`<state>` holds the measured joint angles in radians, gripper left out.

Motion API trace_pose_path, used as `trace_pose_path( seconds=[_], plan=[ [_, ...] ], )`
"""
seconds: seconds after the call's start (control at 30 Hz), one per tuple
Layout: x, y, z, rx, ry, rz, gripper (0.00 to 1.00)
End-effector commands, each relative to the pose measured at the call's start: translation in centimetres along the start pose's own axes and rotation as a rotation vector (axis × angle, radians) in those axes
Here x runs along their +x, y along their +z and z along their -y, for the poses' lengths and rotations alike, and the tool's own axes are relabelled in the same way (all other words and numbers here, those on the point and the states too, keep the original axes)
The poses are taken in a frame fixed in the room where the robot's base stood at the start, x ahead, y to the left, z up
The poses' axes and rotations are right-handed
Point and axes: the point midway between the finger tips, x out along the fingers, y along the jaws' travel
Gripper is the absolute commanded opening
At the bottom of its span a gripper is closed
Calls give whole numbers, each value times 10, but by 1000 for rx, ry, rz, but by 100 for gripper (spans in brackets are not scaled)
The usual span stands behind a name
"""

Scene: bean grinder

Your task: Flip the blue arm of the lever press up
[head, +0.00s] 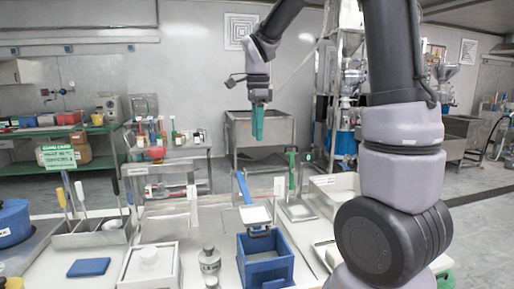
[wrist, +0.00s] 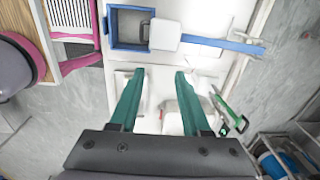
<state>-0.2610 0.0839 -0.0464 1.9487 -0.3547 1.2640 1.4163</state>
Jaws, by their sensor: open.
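The lever press has a blue open box (head: 265,262) at the front middle of the table and a long blue arm (head: 243,187) reaching back from it. A pale square plate (head: 255,214) sits at the arm's near end. In the wrist view the blue arm (wrist: 225,44) extends to the right from the plate (wrist: 165,33) beside the box (wrist: 117,28). How far the arm is tilted is hard to tell. My gripper (head: 258,138) has teal fingers, hangs well above the table behind the press and is empty. In the wrist view its fingers (wrist: 158,72) are spread apart, clear of the arm.
A green-handled tool (head: 291,170) stands behind and right of the press. A white box (head: 150,266), a metal weight (head: 209,261) and a blue pad (head: 89,267) lie to the left. A tool holder (head: 92,235) stands farther left. The air around my gripper is free.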

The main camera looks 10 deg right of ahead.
Motion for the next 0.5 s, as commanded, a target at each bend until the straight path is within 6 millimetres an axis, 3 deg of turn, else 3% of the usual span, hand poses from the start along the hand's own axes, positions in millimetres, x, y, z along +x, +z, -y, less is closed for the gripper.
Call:
trace_pose_path(
  seconds=[0.2,0.5],
  plan=[
    [-39,0,1,-1,-3,1,47],
    [-54,0,0,0,0,0,47]
  ],
)
